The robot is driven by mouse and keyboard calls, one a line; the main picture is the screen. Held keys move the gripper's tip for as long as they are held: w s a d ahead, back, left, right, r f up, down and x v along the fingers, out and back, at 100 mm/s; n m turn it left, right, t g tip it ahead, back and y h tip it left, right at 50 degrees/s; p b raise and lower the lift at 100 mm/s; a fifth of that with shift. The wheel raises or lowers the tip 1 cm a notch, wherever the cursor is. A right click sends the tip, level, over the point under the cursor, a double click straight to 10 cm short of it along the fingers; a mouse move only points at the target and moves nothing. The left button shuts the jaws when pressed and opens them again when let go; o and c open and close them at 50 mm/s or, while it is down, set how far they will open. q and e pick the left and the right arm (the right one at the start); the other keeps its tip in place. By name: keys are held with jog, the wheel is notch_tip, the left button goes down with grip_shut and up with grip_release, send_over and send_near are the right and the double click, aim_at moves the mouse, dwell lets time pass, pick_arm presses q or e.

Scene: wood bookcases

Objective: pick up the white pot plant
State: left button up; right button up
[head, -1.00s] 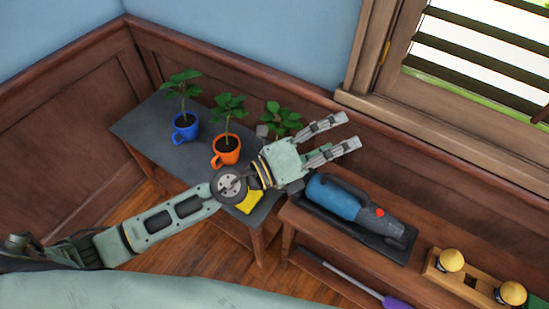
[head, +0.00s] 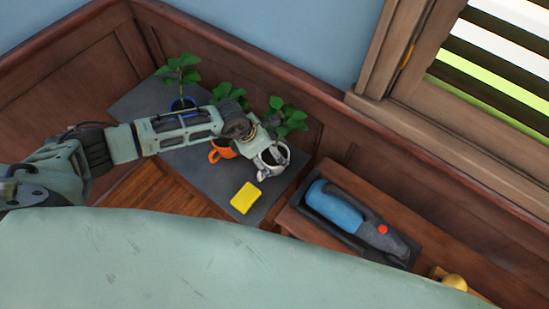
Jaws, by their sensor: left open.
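The white pot plant has green leaves (head: 286,117), and its pale mug-like pot (head: 270,165) stands near the right end of the dark grey table top (head: 215,180). My left gripper (head: 272,150) is open, pointing down at this pot from above. Its fingers overlap the pot in the picture, so I cannot tell whether they touch it. The gripper and wrist hide part of the pot and stem. My right gripper is not in view.
An orange pot plant (head: 219,150) stands just left, partly behind my arm. A blue pot plant (head: 182,103) is farther left. A yellow block (head: 244,198) lies in front. A blue handheld vacuum (head: 335,205) rests on the bench at right.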

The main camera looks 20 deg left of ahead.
pick_arm(q)
jog(key=shift+p+x, duration=0.35)
jog(key=shift+x, duration=1.9)
jog(key=shift+d+r, duration=0.1)
jog(key=shift+d, duration=0.05)
jog(key=shift+c, duration=0.4)
jog(key=c, duration=1.7)
jog(key=shift+r, duration=0.1)
jog(key=shift+c, duration=1.1)
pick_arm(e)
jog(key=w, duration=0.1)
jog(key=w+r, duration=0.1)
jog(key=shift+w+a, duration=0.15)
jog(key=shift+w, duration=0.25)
